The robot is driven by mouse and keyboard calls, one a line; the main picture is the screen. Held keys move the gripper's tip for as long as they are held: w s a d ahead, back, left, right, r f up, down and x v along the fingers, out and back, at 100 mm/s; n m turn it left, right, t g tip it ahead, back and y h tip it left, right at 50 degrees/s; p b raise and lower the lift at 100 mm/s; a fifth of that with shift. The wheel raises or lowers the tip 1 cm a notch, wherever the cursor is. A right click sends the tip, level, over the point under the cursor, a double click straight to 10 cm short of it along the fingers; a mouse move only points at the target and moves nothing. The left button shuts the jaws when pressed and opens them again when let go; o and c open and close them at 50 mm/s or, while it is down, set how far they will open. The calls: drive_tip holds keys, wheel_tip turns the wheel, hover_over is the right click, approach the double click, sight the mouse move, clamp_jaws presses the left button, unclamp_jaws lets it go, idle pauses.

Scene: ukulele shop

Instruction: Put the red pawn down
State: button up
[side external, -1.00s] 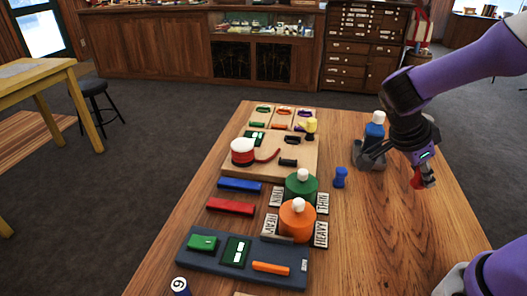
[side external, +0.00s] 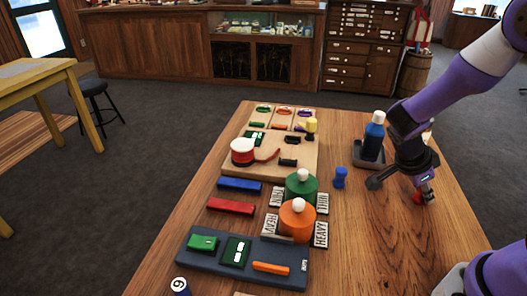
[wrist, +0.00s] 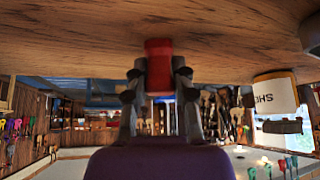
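I cannot tell whether the pawn touches the table.
A blue pawn (side external: 340,177) stands left of my gripper. A blue bottle (side external: 374,138) stands in a grey tray (side external: 368,164) behind it. A labelled white bottle (wrist: 275,95) shows in the wrist view. The table front right (side external: 375,240) is bare.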

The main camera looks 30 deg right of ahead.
drive_tip(key=o, duration=0.3)
drive_tip(key=shift+s+a+r+n+t+y, duration=0.1)
drive_tip(key=shift+a+r+n+t+y, duration=1.15)
drive_tip(key=shift+a+r+n, duration=2)
drive_tip(key=shift+w+a+r+n+t+y, duration=0.1)
drive_tip(key=shift+a+r+n+t+y, duration=0.7)
drive_tip(key=shift+a+r+n+t, duration=2.45)
drive_tip(key=shift+s+a+r+n+g+y, duration=0.2)
drive_tip(key=shift+a+r+n+y, duration=1.25)
drive_tip(key=shift+n, duration=3.65)
drive_tip(key=shift+w+d+r+h, duration=0.1)
drive_tip(key=shift+d+r+h, duration=0.3)
drive_tip(key=shift+d, duration=0.15)
